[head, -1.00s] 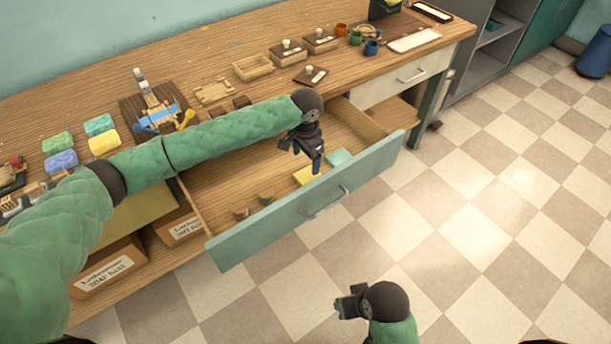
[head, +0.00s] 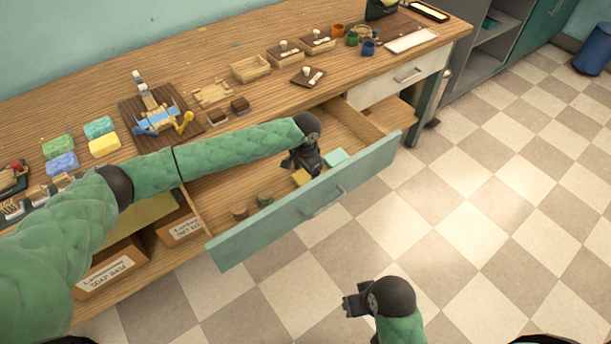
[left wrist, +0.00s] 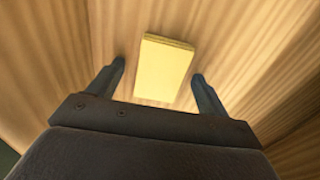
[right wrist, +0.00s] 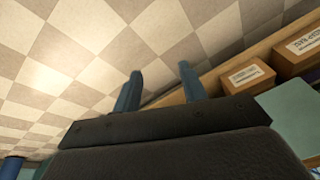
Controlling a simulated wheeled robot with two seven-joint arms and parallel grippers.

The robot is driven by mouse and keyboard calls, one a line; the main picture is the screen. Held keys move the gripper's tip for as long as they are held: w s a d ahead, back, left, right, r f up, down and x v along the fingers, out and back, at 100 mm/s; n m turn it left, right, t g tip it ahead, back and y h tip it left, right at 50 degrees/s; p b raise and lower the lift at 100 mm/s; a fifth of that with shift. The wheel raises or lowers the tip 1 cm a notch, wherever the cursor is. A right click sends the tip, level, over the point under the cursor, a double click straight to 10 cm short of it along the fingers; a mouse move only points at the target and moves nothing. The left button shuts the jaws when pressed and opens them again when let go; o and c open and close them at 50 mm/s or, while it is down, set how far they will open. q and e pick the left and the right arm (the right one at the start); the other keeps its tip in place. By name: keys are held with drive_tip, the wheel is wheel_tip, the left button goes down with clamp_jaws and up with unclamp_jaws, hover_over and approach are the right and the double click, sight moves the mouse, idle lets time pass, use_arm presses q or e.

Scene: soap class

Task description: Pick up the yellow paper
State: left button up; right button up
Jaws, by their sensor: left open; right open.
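The yellow paper (head: 301,177) is a small yellow block-like stack lying on the wooden floor of the open drawer. In the left wrist view the yellow paper (left wrist: 163,69) lies between and a little beyond the two fingertips, with a gap on each side. My left gripper (head: 303,168) is open and reaches down into the drawer right over the paper, partly hiding it in the head view. My left gripper also shows in its own wrist view (left wrist: 160,70), empty. My right gripper (head: 350,302) is open and empty, low over the floor in front of the drawer.
The drawer's teal front (head: 310,205) stands close in front of the left gripper. A teal paper stack (head: 336,157) lies right of the yellow one. The desk top (head: 240,122) holds soaps and wooden boxes.

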use_arm(q)
drive_tip(key=c, duration=1)
drive_tip(key=shift+c, duration=0.3)
drive_tip(key=shift+r, duration=0.1)
